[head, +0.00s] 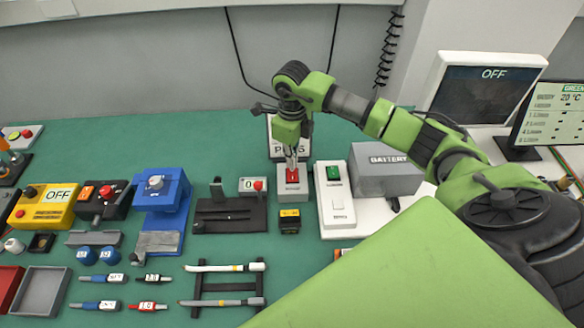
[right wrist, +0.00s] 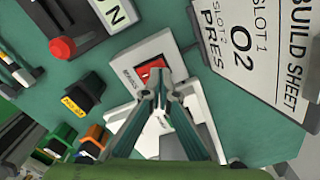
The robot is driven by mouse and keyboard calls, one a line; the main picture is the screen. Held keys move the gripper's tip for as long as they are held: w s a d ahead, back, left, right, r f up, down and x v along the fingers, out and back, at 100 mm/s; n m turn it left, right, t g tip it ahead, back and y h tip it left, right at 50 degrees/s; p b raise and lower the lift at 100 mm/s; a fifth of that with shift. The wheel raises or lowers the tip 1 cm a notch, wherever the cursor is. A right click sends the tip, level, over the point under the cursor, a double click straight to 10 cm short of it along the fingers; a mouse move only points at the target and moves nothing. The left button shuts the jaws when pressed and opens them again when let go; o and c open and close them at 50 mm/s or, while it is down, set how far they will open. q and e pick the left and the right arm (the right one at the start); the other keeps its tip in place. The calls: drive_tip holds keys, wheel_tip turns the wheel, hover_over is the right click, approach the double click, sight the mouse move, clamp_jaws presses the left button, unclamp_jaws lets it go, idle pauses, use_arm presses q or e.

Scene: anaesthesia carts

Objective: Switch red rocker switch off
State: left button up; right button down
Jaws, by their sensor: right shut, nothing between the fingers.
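The red rocker switch (head: 292,176) sits on a small white-topped grey box (head: 293,198) near the middle of the green table. It also shows in the right wrist view (right wrist: 151,68), just beyond my fingertips. My right gripper (head: 291,164) points down over the switch, its fingers shut with nothing between them. In the right wrist view its fingertips (right wrist: 163,80) meet at the lower edge of the red rocker. Whether they touch it I cannot tell. The fingers hide part of the switch box. My left gripper is not in view.
A white panel with a green switch (head: 333,173) and a grey battery box (head: 385,172) stand close on the right. A sign board (head: 275,140) stands behind. A black and yellow block (head: 290,221) lies in front. A black device with a red knob (head: 257,186) is on the left.

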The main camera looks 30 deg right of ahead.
drive_tip(key=shift+f+b, duration=0.85)
drive_tip(key=shift+f, duration=0.2)
idle(0.4)
drive_tip(key=shift+r+p, duration=2.15)
drive_tip(key=shift+r, duration=1.4)
